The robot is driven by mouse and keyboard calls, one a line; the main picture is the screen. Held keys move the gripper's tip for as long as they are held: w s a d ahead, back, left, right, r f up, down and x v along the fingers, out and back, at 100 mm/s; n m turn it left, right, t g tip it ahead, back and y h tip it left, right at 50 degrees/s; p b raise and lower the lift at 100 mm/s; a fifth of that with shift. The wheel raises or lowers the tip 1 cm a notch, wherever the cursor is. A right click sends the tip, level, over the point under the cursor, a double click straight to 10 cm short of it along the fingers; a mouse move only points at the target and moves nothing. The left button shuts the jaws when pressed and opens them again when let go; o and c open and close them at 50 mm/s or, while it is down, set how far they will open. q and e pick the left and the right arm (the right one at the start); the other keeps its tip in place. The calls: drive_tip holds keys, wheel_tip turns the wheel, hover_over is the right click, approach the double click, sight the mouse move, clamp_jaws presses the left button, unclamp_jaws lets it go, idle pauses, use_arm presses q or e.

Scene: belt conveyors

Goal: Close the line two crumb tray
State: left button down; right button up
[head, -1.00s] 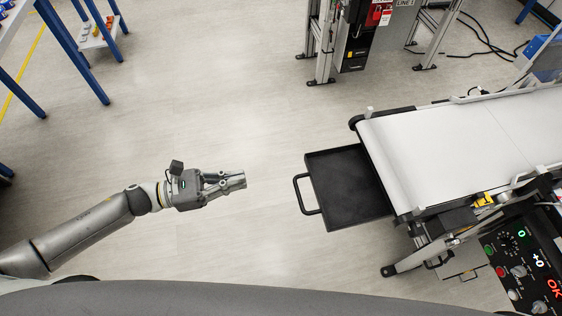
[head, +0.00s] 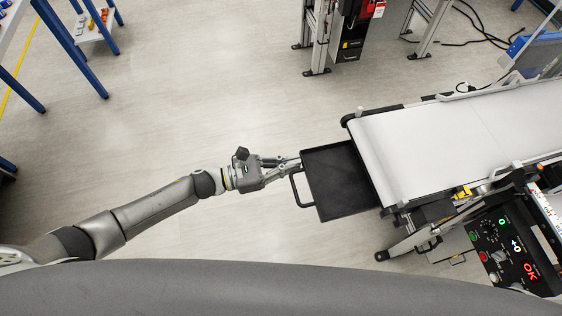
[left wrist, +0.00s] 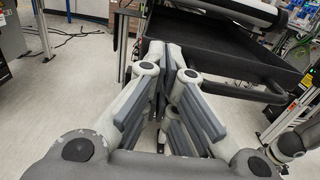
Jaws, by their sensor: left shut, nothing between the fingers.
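The black crumb tray (head: 343,181) sticks out from under the end of the white belt conveyor. Its bar handle (head: 294,190) faces my left gripper. My left gripper (head: 296,163) is shut and empty, with its fingertips at the tray's front edge near the upper end of the handle. I cannot tell whether they touch. In the left wrist view the tray (left wrist: 235,45) lies just beyond the shut fingers (left wrist: 168,52), and the handle (left wrist: 245,92) is to their right. My right gripper is not in view.
The white conveyor belt (head: 450,135) lies right of the tray. A control panel (head: 510,248) with buttons and lit digits is at lower right. A metal-framed stand (head: 345,35) is at top centre. The floor left of the tray is open.

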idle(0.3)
use_arm(q)
drive_tip(key=b+x, duration=0.9)
drive_tip(key=x, duration=0.9)
drive_tip(key=shift+f, duration=0.15)
drive_tip(key=shift+w+d, duration=0.1)
drive_tip(key=shift+d, duration=0.35)
drive_tip(key=shift+r, duration=0.25)
